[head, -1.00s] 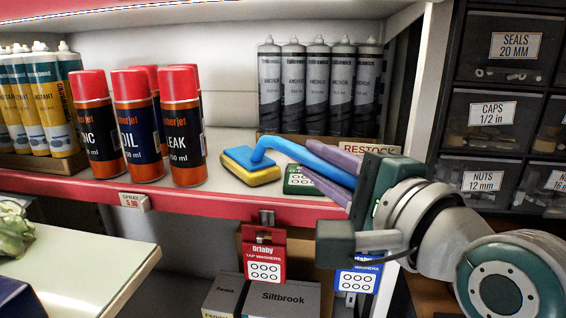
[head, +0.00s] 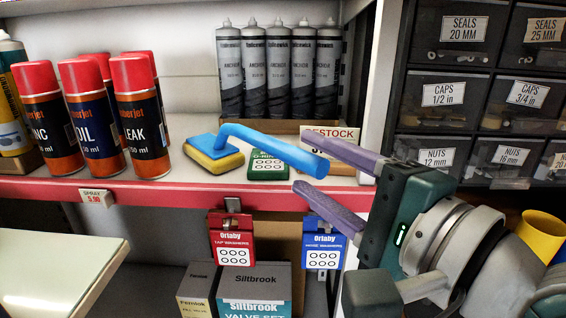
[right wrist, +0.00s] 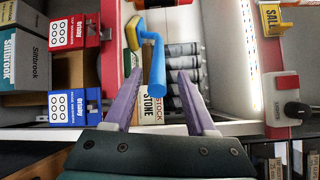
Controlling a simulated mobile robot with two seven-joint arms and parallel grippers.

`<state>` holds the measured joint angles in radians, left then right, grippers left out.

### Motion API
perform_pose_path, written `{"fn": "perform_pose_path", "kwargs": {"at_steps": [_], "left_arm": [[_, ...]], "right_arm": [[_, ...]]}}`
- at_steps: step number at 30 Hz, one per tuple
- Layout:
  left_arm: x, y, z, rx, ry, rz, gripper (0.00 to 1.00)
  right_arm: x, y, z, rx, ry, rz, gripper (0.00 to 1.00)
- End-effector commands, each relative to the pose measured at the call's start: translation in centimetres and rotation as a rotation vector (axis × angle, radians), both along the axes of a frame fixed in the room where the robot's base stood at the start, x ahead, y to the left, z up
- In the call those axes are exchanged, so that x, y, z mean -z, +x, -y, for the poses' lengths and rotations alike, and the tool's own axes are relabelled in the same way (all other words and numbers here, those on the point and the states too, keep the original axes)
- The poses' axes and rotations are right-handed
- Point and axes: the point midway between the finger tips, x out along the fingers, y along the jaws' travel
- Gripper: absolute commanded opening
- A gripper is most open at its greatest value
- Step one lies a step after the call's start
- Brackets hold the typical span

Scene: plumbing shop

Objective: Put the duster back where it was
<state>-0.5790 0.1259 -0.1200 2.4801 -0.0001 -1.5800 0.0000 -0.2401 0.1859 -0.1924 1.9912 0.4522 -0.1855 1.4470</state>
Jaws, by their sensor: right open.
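The duster has a blue handle and a yellow pad. Its head (head: 212,152) rests on the shelf beside the spray cans, and its handle (head: 270,143) points right toward my right gripper. My right gripper (head: 302,164) is open, with purple fingers spread at the shelf's front edge. In the right wrist view the handle's free end (right wrist: 157,75) shows between the fingertips (right wrist: 158,74), with gaps on both sides. I cannot tell how deep the handle end lies between them. My left gripper is not in view.
Spray cans (head: 138,125) stand left of the duster. Grey cartridges (head: 277,80) stand behind it. A green packet (head: 268,172) lies under the handle, near a RESTOCK card (head: 340,150). Red (head: 232,245) and blue (head: 323,252) packets hang below the shelf edge. Drawers (head: 450,95) stand at right.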

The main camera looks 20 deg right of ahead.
Motion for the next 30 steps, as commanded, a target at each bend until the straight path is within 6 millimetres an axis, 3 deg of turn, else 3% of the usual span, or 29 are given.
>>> {"fn": "perform_pose_path", "kwargs": {"at_steps": [6,14,17,20,23,27,30], "left_arm": [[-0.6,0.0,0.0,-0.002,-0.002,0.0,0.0],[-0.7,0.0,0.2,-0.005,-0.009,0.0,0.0],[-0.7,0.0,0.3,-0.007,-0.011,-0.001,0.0],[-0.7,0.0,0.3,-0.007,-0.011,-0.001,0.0],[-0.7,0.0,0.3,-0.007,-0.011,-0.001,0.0],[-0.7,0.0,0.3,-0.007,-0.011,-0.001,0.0],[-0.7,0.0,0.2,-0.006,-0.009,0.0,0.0]], "right_arm": [[0.0,-3.6,1.1,-0.001,-0.002,-0.003,0.56],[-0.1,-4.9,1.5,-0.002,-0.007,-0.001,0.56],[0.7,-5.3,1.1,-0.025,-0.102,-0.027,0.56],[3.0,-6.4,0.2,-0.1,-0.363,-0.094,0.56],[6.3,-8.7,0.0,-0.238,-0.736,-0.188,0.56],[10.3,-13.4,1.9,-0.51,-1.224,-0.33,0.56],[11.8,-16.9,3.8,-0.715,-1.457,-0.417,0.56]]}}
